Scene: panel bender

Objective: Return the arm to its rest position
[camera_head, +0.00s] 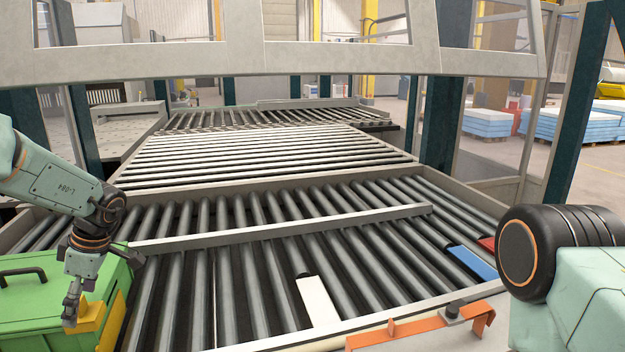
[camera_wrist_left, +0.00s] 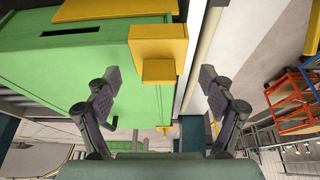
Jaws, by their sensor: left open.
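My left arm comes in from the left in the head view. Its gripper (camera_head: 72,302) hangs pointing down in front of the green box (camera_head: 40,310) with yellow corner pieces. In the left wrist view my left gripper (camera_wrist_left: 158,82) has its two fingers spread wide, with nothing held between them. The green box (camera_wrist_left: 85,75) and its yellow block (camera_wrist_left: 158,50) show just beyond the fingers there. I cannot tell whether the gripper touches the box. Of my right arm only a dark, round joint and a pale green link show at the right; its gripper is not in view.
A roller conveyor (camera_head: 250,230) fills the middle, with a long metal bar (camera_head: 290,226) across it. A white strip (camera_head: 317,301), a blue strip (camera_head: 471,262) and a red strip (camera_head: 487,244) lie on it. An orange bracket (camera_head: 420,335) sits at the front edge. A grey beam (camera_head: 300,62) spans above.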

